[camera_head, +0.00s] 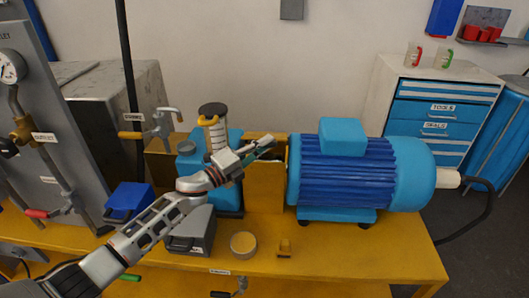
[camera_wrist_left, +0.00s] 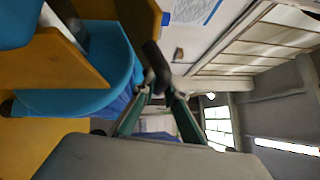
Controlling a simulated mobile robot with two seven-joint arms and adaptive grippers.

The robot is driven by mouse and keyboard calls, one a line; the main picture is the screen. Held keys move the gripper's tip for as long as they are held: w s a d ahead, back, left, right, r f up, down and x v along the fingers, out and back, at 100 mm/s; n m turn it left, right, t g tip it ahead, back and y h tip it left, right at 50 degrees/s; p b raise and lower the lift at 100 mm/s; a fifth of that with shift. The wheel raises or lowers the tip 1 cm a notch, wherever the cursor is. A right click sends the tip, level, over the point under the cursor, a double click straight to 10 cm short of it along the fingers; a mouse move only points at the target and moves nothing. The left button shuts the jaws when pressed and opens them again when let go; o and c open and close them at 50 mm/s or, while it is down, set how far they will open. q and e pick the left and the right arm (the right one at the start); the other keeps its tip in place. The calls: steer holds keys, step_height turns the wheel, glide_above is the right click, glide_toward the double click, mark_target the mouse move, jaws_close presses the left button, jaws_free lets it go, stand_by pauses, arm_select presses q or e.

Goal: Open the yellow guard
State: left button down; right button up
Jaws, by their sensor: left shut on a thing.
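The yellow guard (camera_head: 265,190) stands between the blue pump and the blue motor on the yellow bench. My left gripper (camera_head: 262,146) reaches in from the left and is at the guard's upper edge. In the left wrist view the two fingers of my left gripper (camera_wrist_left: 158,92) close on a dark, handle-like piece (camera_wrist_left: 155,62). Yellow panels of the guard (camera_wrist_left: 72,62) show at the left there, beside a blue rounded body. How the handle joins the guard is hard to make out. My right gripper is in neither view.
The blue motor (camera_head: 345,175) is close to the right of the guard. The pump with an oil cup (camera_head: 213,125) is at its left. A grey box (camera_head: 193,232), a round tin (camera_head: 243,244) and a small yellow block (camera_head: 285,247) are in front. The bench's right front is clear.

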arm_select(q)
steer(key=shift+w+r+n+y+p, duration=0.25)
steer(key=shift+w+r+p, duration=0.25)
steer(key=shift+r, duration=0.25)
steer(key=shift+w+r+n+y+p, duration=0.15)
steer(key=shift+w+r+n+p, duration=0.3)
steer(key=shift+r, duration=0.3)
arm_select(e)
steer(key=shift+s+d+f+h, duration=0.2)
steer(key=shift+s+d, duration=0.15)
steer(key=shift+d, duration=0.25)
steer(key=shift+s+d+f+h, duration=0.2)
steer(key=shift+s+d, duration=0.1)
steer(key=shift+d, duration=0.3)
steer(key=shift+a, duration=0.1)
arm_select(q)
steer(key=c, duration=2)
jaws_free()
steer(key=shift+c, duration=0.2)
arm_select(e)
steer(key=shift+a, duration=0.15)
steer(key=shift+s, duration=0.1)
arm_select(q)
steer(key=r+v, duration=0.1)
steer(key=v, duration=1.1)
steer(key=shift+f, duration=0.35)
steer(key=shift+a, duration=0.1)
